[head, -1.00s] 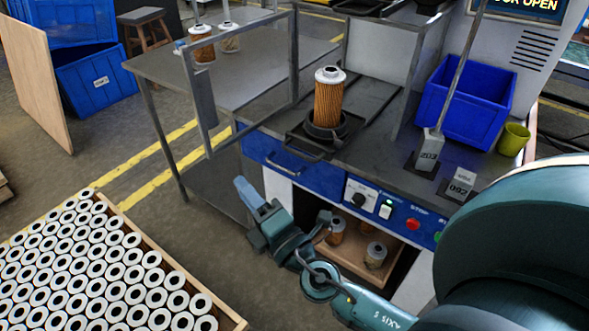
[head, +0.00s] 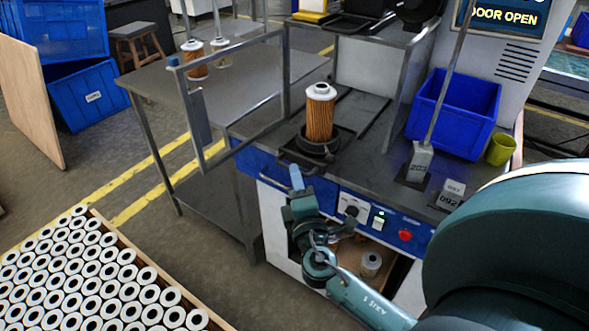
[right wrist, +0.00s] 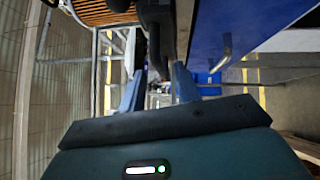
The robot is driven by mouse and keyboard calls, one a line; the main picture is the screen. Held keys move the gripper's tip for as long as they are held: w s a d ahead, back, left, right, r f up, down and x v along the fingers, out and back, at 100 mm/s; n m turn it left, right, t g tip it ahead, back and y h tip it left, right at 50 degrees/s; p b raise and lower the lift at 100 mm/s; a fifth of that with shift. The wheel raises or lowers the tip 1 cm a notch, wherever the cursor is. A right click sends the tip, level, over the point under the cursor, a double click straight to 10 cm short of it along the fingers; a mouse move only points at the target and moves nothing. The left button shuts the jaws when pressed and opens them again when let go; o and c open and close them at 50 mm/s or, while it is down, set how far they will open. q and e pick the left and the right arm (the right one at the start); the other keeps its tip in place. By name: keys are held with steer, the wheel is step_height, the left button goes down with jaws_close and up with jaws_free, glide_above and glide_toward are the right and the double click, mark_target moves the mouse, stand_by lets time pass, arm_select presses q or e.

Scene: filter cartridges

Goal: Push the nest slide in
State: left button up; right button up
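The nest slide (head: 335,152) is a dark plate sticking out past the front edge of the machine's worktop, with a dark handle bar at its front. An orange pleated filter cartridge (head: 320,115) with a white cap stands upright in its round black nest (head: 312,143). My right gripper (head: 296,178) is just in front of and below the slide's handle. In the right wrist view its two blue fingers (right wrist: 160,90) are apart, with a dark part of the slide (right wrist: 158,35) ahead of the gap; contact cannot be told. My left gripper is not in view.
A metal-framed open door (head: 240,100) stands left of the slide. The blue control panel (head: 385,220) is below the worktop. A crate of white-ended cartridges (head: 80,265) is front left.

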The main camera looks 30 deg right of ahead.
steer(key=shift+x, duration=1.15)
steer(key=shift+c, duration=0.5)
jaws_close()
